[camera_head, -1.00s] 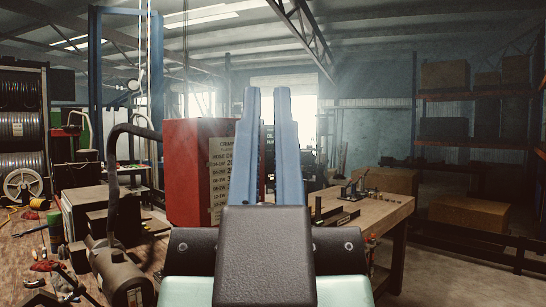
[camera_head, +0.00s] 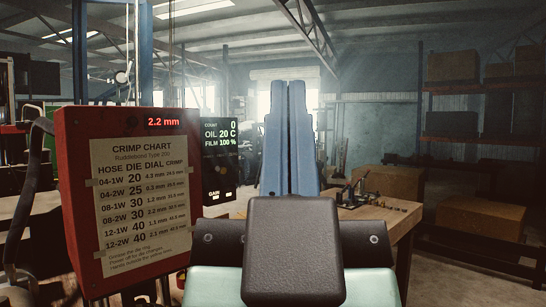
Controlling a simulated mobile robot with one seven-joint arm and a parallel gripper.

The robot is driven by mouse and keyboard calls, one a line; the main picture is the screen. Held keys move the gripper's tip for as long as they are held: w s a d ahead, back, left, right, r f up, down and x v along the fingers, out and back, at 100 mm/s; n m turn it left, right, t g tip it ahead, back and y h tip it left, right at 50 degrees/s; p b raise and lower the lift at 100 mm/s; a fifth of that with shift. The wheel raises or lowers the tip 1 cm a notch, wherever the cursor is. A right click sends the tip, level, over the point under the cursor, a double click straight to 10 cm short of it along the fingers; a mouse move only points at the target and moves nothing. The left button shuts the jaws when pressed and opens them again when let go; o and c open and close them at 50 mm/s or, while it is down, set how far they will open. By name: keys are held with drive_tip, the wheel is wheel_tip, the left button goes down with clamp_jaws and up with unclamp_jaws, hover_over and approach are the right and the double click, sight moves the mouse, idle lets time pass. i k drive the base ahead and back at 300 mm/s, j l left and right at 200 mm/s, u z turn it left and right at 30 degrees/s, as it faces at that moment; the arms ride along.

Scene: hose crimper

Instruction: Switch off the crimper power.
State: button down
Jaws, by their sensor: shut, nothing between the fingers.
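The red crimper cabinet (camera_head: 70,215) stands at the left, with a cream crimp chart (camera_head: 140,205) on its face. A red display (camera_head: 166,122) above the chart reads 2.2 mm. Beside the cabinet, a dark panel (camera_head: 219,160) shows count 0, oil 20 C and film 100 %, with small lights and a dark knob-like part low on it. I cannot make out a power switch for certain. My gripper (camera_head: 287,84) points ahead with its blue fingers shut and empty. In the picture it is right of the panel, with a gap between.
A wooden workbench (camera_head: 385,215) with small tools stands at the right, behind my gripper. Shelving with boxes (camera_head: 453,66) is along the right wall. A dark curved hose or pipe (camera_head: 18,200) rises at the left edge. Open floor shows at the lower right.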

sight(217, 169)
drive_tip(key=i+l, duration=0.2)
drive_tip(key=i, duration=0.2)
drive_tip(key=i+l, duration=0.25)
drive_tip(key=i, duration=0.15)
drive_tip(key=i+l+z, duration=0.1)
drive_tip(key=i, duration=0.3)
drive_tip(key=l, duration=0.1)
